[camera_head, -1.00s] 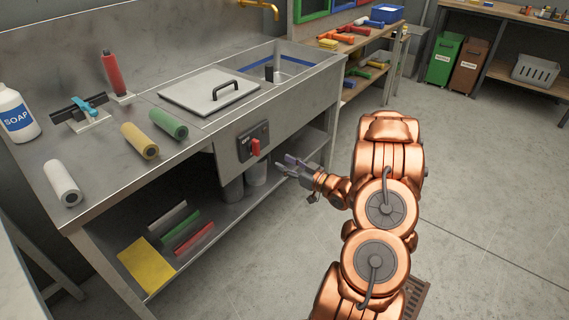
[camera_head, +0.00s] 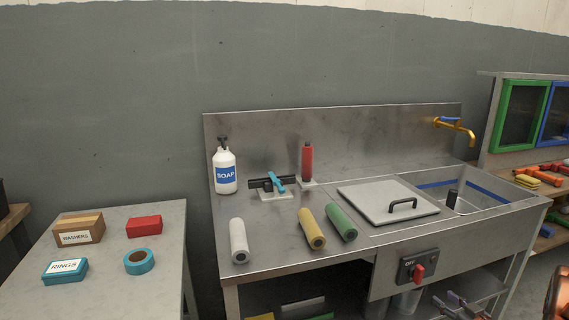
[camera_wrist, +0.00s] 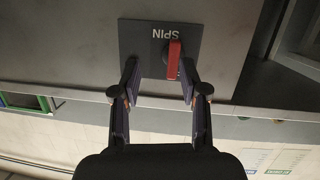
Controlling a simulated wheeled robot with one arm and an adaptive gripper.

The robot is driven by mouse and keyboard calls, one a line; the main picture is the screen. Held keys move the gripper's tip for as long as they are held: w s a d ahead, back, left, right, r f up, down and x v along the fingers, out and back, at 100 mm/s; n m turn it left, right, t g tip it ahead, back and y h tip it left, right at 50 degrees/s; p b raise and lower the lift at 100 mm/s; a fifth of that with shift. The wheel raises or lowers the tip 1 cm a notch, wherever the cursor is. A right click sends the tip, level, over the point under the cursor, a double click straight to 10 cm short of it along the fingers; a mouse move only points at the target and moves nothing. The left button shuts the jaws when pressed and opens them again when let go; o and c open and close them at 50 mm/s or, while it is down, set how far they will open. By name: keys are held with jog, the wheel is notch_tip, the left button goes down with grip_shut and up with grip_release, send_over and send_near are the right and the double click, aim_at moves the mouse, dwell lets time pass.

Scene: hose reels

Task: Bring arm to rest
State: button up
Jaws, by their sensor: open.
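My gripper (camera_head: 444,297) is at the lower right of the head view, below the front panel of the sink bench. Most of my arm is out of that picture. In the wrist view my gripper (camera_wrist: 160,76) is open and empty, its two fingers apart. The red switch knob (camera_wrist: 174,60) shows just beyond the right fingertip, on a dark plate marked SPIN, upside down. In the head view the red knob (camera_head: 418,271) sits on its dark switch box, with the gripper below and to its right, seemingly apart from it.
The steel bench (camera_head: 275,265) carries a soap bottle (camera_head: 225,172), a red cylinder (camera_head: 307,162), white, yellow and green rolls, and a lid (camera_head: 375,203) beside the sink. A side table (camera_head: 110,290) at left holds boxes and blue tape. Shelves stand at right.

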jog(key=s+a+r+m+g+h, duration=0.3)
jog(key=s+a+r+g+h, duration=0.4)
jog(key=s+r+g, duration=0.15)
jog(key=s+a+r+g+y, duration=0.2)
jog(key=s+a+g, duration=0.3)
jog(key=s+a, duration=0.85)
jog(key=s+a+r+g+y, duration=0.2)
jog(key=s+a+g+y, duration=0.15)
jog(key=s+a, duration=1)
notch_tip(320, 180, up, 16)
jog(key=s+d+p, duration=0.2)
jog(key=s+p, duration=0.1)
jog(key=p, duration=1.1)
jog(key=shift+f+h, duration=0.2)
jog(key=shift+h, duration=0.15)
jog(key=shift+c, duration=0.5)
